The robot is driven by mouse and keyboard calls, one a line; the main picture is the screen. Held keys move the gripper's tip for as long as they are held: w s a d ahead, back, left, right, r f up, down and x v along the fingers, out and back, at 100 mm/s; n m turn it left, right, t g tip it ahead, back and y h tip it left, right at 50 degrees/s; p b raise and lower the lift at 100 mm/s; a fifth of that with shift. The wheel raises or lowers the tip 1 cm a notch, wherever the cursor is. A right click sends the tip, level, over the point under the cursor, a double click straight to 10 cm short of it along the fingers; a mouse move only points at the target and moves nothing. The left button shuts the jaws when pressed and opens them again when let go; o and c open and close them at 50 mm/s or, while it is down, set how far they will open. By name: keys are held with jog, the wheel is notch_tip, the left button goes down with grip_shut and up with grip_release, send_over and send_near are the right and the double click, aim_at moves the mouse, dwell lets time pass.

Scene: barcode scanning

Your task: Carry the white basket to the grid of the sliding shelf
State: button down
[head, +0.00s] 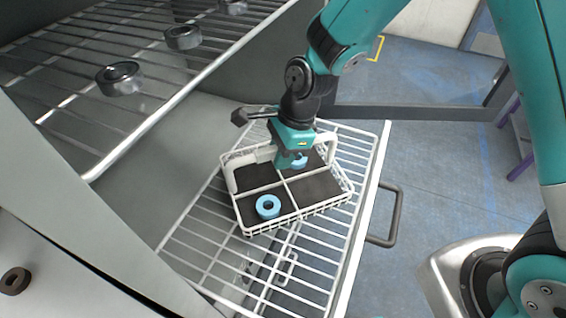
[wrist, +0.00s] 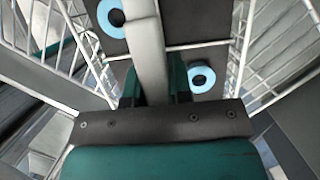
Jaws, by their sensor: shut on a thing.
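The white basket (head: 248,217) has a wire rim, dark floor panels and a white divider cross. It is over the white wire grid (head: 335,245) of the pulled-out sliding shelf, turned slightly; I cannot tell whether it rests on the grid or hangs just above it. My gripper (head: 287,163) points down at the basket's middle, shut on its white handle. In the wrist view the handle (wrist: 149,50) runs up between the fingers of my gripper (wrist: 155,90). Two light-blue rings lie in the basket, one at the front (head: 268,207) and one partly hidden behind my gripper (head: 300,161).
A higher wire rack (head: 60,85) at the upper left holds several dark metal rings (head: 120,78). The sliding shelf has a grey handle (head: 391,215) on its right side. Blue floor to the right is open.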

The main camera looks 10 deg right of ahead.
jog(key=shift+f, duration=0.55)
jog(key=shift+r, duration=0.15)
jog(key=c, duration=1)
grip_release()
jog(key=shift+f, duration=0.2)
jog(key=shift+c, duration=0.2)
